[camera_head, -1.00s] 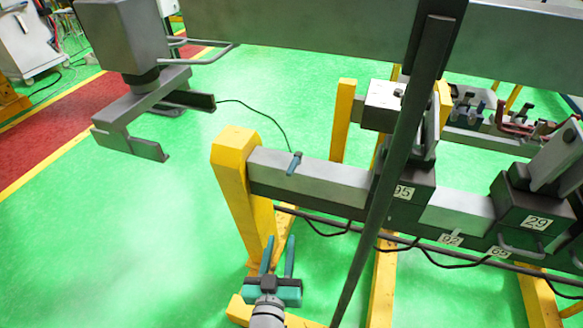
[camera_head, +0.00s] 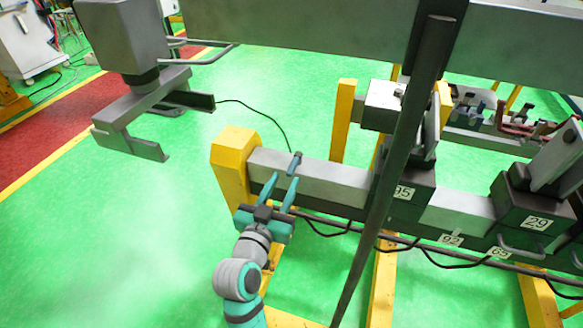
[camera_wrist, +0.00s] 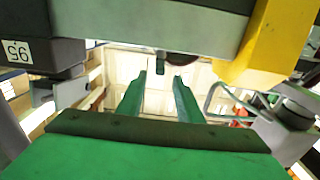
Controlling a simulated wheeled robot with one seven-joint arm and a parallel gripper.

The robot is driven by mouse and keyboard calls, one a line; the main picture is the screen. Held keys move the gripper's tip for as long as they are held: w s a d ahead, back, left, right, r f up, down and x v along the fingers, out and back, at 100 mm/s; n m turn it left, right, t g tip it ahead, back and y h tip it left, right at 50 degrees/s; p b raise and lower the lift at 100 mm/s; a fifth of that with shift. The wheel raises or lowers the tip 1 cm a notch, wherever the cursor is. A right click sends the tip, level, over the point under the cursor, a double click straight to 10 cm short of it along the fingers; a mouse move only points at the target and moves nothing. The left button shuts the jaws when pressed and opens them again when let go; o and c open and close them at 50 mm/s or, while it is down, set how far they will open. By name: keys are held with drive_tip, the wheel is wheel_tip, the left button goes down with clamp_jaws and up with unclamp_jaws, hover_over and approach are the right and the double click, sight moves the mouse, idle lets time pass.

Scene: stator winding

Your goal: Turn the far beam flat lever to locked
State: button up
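The far beam (camera_head: 330,181) is a grey metal bar on yellow supports. Its flat lever (camera_head: 296,160) is a small blue-grey piece on the beam's top near the yellow end post. My teal gripper (camera_head: 284,179) is open, just on the near side of the beam, with its two fingertips close below the lever. In the wrist view the open gripper (camera_wrist: 160,76) points at a small dark lever end (camera_wrist: 160,66), seen between the fingertips under the beam (camera_wrist: 190,20). I cannot tell whether the fingers touch the lever.
A dark clamp block labelled 95 (camera_head: 404,190) sits on the beam to the right, with another labelled 29 (camera_head: 536,222) beyond. A dark slanted pole (camera_head: 385,190) crosses in front. The yellow end post (camera_head: 233,160) stands left. Green floor at left is open.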

sight(289, 174)
drive_tip(key=x, duration=0.6)
drive_tip(key=shift+w+d, duration=0.1)
drive_tip(key=shift+w, duration=0.2)
drive_tip(key=shift+c, duration=0.6)
clamp_jaws()
